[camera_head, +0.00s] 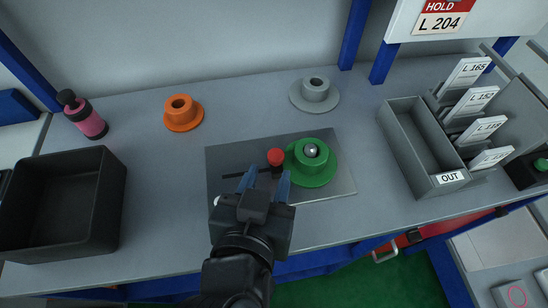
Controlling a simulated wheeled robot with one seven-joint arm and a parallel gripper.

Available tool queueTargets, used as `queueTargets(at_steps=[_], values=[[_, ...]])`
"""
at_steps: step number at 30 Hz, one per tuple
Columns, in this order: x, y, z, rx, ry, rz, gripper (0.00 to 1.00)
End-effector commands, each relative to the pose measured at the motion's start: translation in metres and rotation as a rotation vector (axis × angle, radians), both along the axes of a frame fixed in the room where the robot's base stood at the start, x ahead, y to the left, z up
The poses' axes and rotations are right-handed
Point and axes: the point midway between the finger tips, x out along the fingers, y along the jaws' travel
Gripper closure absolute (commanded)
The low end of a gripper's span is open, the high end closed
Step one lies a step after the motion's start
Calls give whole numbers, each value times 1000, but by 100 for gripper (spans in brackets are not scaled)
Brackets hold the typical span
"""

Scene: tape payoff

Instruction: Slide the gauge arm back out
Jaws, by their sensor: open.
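The gauge arm shows as a small dark block with a red knob (276,157) on a grey plate (335,182). It stands close to the left edge of a green flanged spool (317,173); I cannot tell whether they touch. A dark slot (233,174) runs left from it in the plate. The green spool sits on the plate with a shiny ball-topped post at its centre. My gripper (265,180) is open, with its blue fingers just below the red knob in the picture. My gripper hides part of the block and slot, and nothing shows held.
An orange spool (183,114) and a grey spool (315,96) stand at the back. A black bin (103,207) and a pink bottle (87,118) are at the left. A grey OUT tray (393,124) and a rack of labelled cards (469,100) are at the right.

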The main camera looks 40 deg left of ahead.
Motion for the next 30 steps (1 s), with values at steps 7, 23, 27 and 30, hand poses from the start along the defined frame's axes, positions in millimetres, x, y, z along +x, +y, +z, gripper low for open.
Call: queueTargets(at_steps=[7, 23, 27, 30], values=[[30, 15, -13, -1, -1, -1, 59], [40, 20, -18, 2, 0, 1, 67], [40, 20, -18, 1, 1, 1, 80], [40, 20, -19, 1, 1, 1, 90]])
